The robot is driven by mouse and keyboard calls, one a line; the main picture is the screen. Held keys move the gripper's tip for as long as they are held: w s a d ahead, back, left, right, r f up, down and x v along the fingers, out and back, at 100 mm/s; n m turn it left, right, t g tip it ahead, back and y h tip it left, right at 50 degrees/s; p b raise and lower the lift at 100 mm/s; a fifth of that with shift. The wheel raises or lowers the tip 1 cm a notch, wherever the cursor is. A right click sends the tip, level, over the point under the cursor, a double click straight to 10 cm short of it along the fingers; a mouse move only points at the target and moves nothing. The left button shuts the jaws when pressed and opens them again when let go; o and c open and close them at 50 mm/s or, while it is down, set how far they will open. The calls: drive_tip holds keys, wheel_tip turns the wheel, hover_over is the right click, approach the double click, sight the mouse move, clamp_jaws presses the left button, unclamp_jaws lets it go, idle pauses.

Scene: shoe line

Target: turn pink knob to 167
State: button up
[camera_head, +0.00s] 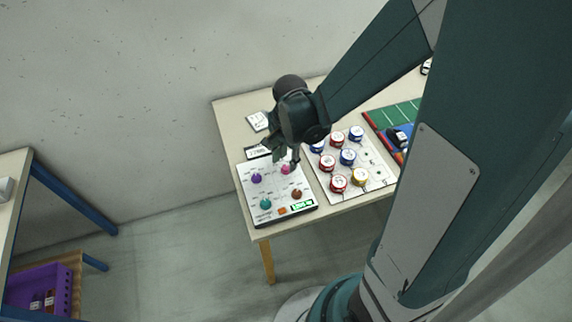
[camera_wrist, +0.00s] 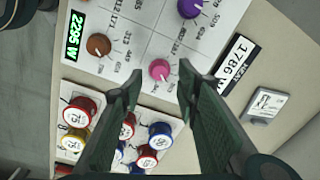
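The pink knob (camera_head: 286,169) is on the white control panel (camera_head: 276,206), at its upper right in the head view. In the wrist view the pink knob (camera_wrist: 160,70) sits just ahead of and between my fingertips, with printed numbers around it. My gripper (camera_wrist: 159,78) is open and empty, its fingers apart on either side of the knob without visible contact. In the head view my gripper (camera_head: 284,155) hangs over the panel's upper right part. The knob's exact pointer setting is too small to tell.
The panel also bears a purple knob (camera_head: 256,178), a teal knob (camera_head: 265,204) and a brown knob (camera_head: 297,194). A white board with several red, blue and yellow caps (camera_head: 338,183) lies right beside the panel.

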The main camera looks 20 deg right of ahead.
sight(286, 169)
drive_tip(key=shift+f, duration=1.3)
drive_tip(key=c, duration=0.9)
